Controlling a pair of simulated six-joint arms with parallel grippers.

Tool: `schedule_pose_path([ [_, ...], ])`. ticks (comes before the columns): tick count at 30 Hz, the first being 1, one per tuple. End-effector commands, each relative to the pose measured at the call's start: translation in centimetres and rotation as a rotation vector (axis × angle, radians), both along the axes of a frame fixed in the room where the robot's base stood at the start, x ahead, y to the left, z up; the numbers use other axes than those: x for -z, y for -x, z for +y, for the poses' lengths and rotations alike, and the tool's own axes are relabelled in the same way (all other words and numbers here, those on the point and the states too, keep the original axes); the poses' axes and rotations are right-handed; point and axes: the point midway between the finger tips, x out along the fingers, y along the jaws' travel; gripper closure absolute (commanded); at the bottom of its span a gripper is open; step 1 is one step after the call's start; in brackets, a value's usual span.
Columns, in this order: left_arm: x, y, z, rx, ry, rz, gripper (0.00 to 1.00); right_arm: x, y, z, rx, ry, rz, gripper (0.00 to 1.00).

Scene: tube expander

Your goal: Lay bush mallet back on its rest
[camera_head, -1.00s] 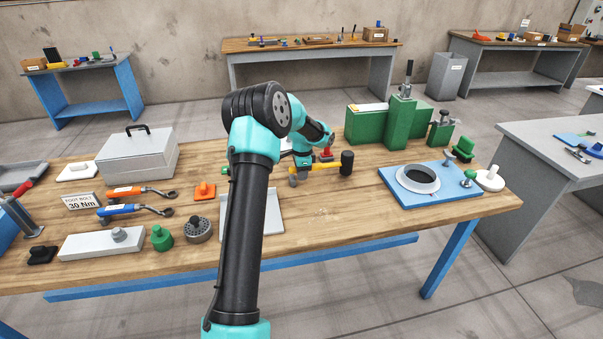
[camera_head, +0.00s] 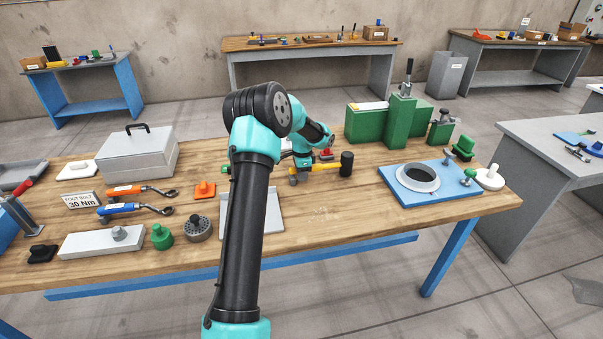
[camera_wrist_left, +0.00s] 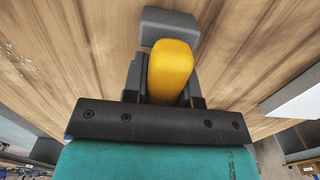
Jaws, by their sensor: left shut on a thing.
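The bush mallet's black head (camera_head: 347,163) and yellow handle (camera_head: 327,168) show in the head view, lying low over the middle of the wooden bench. My left gripper (camera_head: 309,168) is at the handle; its fingers are hard to make out there. In the left wrist view, its dark fingers are shut around the rounded yellow handle (camera_wrist_left: 170,70). A dark grey block (camera_wrist_left: 168,25) shows just past the handle there; I cannot tell if it is the rest or whether they touch. My right gripper is not in view.
A blue plate with a black ring (camera_head: 418,179) lies to the right of the mallet. Green blocks (camera_head: 398,125) stand behind it. A light grey tray (camera_head: 273,212) is partly hidden by my left arm. The bench front right of that tray is clear.

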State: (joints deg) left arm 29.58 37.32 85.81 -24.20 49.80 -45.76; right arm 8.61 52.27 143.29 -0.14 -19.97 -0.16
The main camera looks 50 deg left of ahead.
Motion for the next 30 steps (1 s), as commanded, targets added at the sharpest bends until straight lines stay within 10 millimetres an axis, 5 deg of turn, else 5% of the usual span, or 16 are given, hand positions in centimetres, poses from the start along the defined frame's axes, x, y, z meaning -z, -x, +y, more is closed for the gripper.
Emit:
schedule_pose_path([
  [20,0.92,-0.05,0.03,0.000,-0.001,-0.002,1.00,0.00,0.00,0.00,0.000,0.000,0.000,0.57],
  [21,0.92,-0.05,0.03,0.000,-0.001,-0.003,0.72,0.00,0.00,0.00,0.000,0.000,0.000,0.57],
  [30,0.96,-0.02,0.01,0.000,0.000,-0.001,0.44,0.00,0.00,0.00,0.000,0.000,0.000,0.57],
])
